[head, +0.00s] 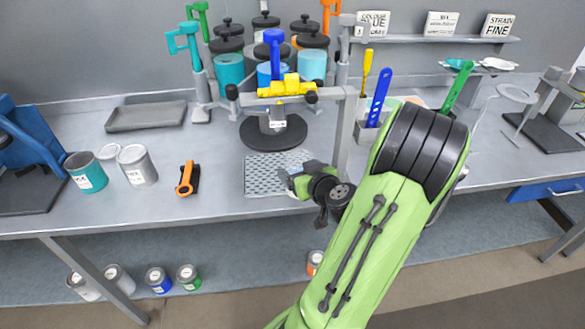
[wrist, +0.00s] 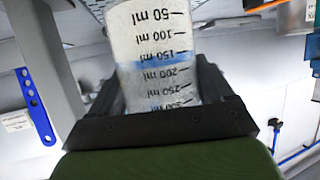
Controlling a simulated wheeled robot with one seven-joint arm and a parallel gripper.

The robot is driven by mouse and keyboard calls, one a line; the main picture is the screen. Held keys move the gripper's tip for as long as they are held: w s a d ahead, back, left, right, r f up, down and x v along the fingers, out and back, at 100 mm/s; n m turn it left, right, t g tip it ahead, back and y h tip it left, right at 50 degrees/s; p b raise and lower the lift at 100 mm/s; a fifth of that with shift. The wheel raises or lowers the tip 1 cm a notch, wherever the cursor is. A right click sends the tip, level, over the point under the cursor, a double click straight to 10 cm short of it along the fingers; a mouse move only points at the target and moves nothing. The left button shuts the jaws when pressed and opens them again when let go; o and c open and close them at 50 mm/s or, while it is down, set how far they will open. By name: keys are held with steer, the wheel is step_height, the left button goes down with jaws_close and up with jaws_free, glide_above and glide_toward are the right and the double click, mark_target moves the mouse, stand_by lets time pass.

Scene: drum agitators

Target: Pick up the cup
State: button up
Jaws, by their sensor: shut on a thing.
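The cup (wrist: 152,60) is a translucent measuring cup with black ml markings and a blue band. It fills the middle of the wrist view between the two dark fingers of my gripper (wrist: 160,85), which are shut on it. In the head view my gripper (head: 302,182) is at the front part of the bench, by the right edge of a grey perforated plate (head: 270,175). The cup is mostly hidden there by the gripper, and I cannot tell whether it touches the bench.
A stand with a yellow clamp (head: 287,87) and a round black base (head: 272,132) is just behind the gripper. A holder with blue and green tools (head: 378,98) is behind my arm.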

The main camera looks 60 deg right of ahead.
steer(key=shift+s+a+f+b, duration=0.25)
steer(key=shift+s+a+b, duration=0.25)
steer(key=shift+b, duration=0.75)
steer(key=shift+s+a+f+b, duration=0.25)
steer(key=shift+s+b, duration=0.4)
steer(key=shift+b, duration=0.55)
steer(key=shift+f+b+v, duration=0.25)
steer(key=shift+b+v, duration=0.7)
steer(key=shift+v, duration=0.35)
